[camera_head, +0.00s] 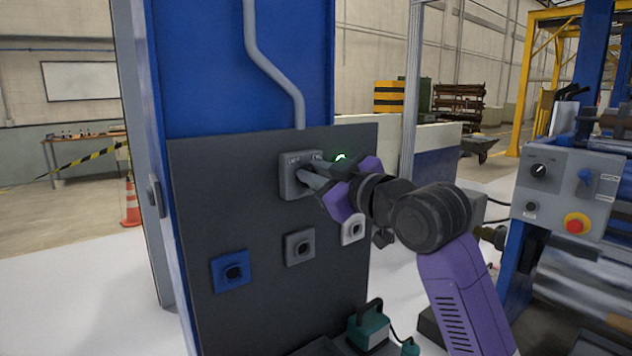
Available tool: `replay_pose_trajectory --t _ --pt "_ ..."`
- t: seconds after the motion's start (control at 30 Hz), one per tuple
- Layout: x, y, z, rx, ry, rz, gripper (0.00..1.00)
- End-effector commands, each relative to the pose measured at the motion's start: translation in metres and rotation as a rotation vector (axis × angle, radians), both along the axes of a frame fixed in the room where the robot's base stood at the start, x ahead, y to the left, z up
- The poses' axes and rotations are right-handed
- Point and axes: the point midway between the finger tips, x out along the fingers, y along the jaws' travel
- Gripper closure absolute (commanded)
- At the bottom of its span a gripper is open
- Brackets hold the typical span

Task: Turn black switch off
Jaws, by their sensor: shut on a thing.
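The switch box (288,178) is a grey box with small labels at its top, mounted high on a dark panel (210,190). My gripper (311,177) reaches it from the right with its fingers at the front of the box. It is shut on the switch knob, which is mostly hidden by the fingers, so its angle cannot be told. A green light (341,157) glows just right of the box, partly behind my gripper.
Blue (230,271), grey (299,247) and white (353,229) sockets sit lower on the panel. A control box (568,195) with a red button stands at the right. A teal device (368,330) stands below the panel. An orange cone (131,205) is far left.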

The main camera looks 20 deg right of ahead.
Motion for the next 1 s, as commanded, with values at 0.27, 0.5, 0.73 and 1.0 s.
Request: replay_pose_trajectory --t 0.27,0.5,0.73,1.0 --pt "-0.0011 0.0027 -0.0037 -0.175 -0.057 0.000 1.00" --pt "-0.0015 0.0039 -0.0045 -0.257 -0.082 0.000 1.00" --pt "-0.0015 0.0044 -0.0045 -0.284 -0.089 0.001 1.00" --pt "-0.0015 0.0046 -0.0045 -0.286 -0.090 0.001 1.00"
